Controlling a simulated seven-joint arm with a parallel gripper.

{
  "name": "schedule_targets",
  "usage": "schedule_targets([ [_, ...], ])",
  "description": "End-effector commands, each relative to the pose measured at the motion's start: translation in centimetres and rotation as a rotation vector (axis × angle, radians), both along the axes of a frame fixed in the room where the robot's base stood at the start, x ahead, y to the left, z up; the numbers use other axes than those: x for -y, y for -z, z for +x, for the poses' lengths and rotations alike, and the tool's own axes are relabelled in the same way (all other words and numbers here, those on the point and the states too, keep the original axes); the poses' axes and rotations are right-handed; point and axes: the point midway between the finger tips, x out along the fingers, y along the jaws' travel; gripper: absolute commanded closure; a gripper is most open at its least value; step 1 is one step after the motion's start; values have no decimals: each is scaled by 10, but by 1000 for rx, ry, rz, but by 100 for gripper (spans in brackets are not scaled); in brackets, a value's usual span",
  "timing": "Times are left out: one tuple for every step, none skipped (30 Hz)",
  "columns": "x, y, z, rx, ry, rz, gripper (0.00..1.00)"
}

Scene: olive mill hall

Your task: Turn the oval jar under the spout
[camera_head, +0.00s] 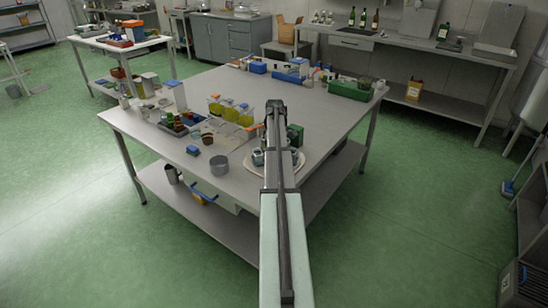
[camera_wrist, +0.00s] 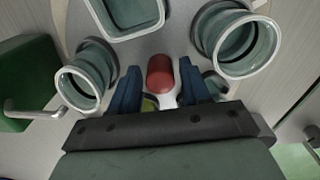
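My gripper (camera_wrist: 161,88) has two blue fingers standing apart. A red-ended white piece (camera_wrist: 160,74) shows between them, with gaps on both sides. Three grey-green jars with pale rims are in the wrist view: one at the top (camera_wrist: 125,14), one at the right (camera_wrist: 236,45), one at the left (camera_wrist: 84,82). I cannot tell for sure which is the oval jar. A metal spout (camera_wrist: 34,111) sticks out of a green box (camera_wrist: 18,75) at the left, its end near the left jar. In the head view my arm hides most of this; the green box (camera_head: 296,135) shows beside it.
The jars stand on a pale round tray (camera_head: 302,164) on the worktable (camera_head: 338,115). The tabletop right of the arm is mostly clear.

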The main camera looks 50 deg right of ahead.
Motion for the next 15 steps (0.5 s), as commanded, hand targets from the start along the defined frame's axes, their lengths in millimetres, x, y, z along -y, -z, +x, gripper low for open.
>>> schedule_targets([
  [0, 0, 0, 0, 0, 0, 53],
  [0, 0, 0, 0, 0, 0, 53],
  [0, 0, 0, 0, 0, 0, 53],
  [0, 0, 0, 0, 0, 0, 53],
  [0, 0, 0, 0, 0, 0, 53],
  [0, -1, 0, 0, 0, 0, 53],
  [0, -2, 0, 0, 0, 0, 53],
  [0, -4, 0, 0, 0, 0, 53],
  [0, -6, 0, 0, 0, -1, 53],
  [0, -9, 0, 1, 0, -1, 53],
  [0, -12, 0, 1, 0, -1, 53],
  [0, -16, 0, 1, 0, -1, 53],
  [0, -20, 0, 1, 0, -1, 53],
  [0, -24, 0, 1, 0, -1, 53],
  [0, -28, 0, 0, 0, -1, 53],
])
